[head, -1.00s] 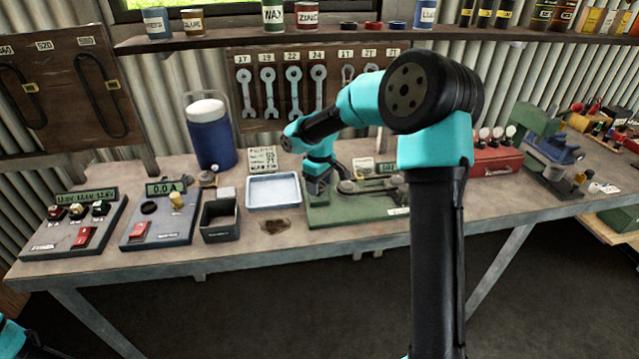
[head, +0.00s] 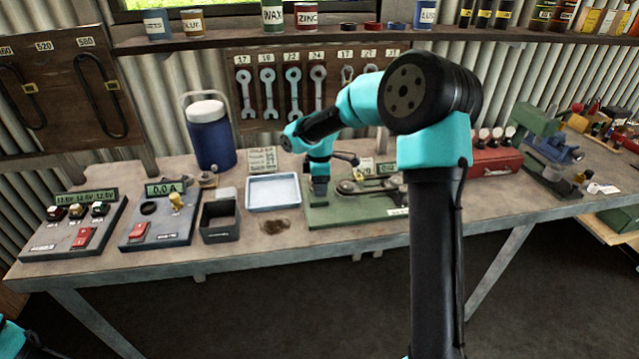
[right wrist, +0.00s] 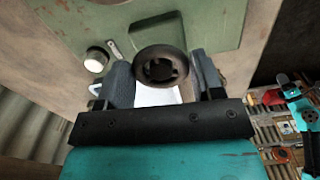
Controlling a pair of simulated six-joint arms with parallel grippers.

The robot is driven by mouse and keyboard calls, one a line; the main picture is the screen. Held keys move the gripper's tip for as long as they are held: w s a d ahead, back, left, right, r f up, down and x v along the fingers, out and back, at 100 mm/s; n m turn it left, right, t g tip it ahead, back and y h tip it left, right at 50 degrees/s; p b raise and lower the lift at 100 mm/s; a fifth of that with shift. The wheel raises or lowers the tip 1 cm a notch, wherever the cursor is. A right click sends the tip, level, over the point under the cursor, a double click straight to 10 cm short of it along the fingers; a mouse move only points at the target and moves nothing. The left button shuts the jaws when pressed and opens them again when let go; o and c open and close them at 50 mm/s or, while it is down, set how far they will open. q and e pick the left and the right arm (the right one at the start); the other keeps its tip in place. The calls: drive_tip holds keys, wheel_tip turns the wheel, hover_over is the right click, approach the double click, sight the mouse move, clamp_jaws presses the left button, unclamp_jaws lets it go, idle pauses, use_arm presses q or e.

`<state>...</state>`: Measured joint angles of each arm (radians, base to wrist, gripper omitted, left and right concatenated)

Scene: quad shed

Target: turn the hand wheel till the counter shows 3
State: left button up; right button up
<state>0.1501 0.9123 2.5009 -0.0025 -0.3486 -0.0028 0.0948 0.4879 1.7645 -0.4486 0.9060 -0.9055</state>
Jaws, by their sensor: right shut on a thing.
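The green machine base (head: 330,214) sits mid-bench, with the low, dark hand wheel (head: 365,186) on top. A small counter display (head: 387,169) stands behind it, partly covered by my arm; its digits are too small to read. My right gripper (head: 319,190) points down at the left part of the base. In the right wrist view its two jaws (right wrist: 163,78) are shut on a round dark knob (right wrist: 160,64), one jaw on each side. The knob's link to the wheel is hidden. My left gripper is out of view.
A pale blue tray (head: 272,206), a dark open bin (head: 220,236) and a meter box (head: 160,236) stand left of the base. A blue jug (head: 211,140) is behind. A red box (head: 497,162) and a vise are right.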

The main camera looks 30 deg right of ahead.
drive_tip(key=shift+n, duration=0.3)
drive_tip(key=o, duration=0.9)
wheel_tip(320, 180, up, 18)
drive_tip(key=shift+f, duration=0.25)
idle(0.6)
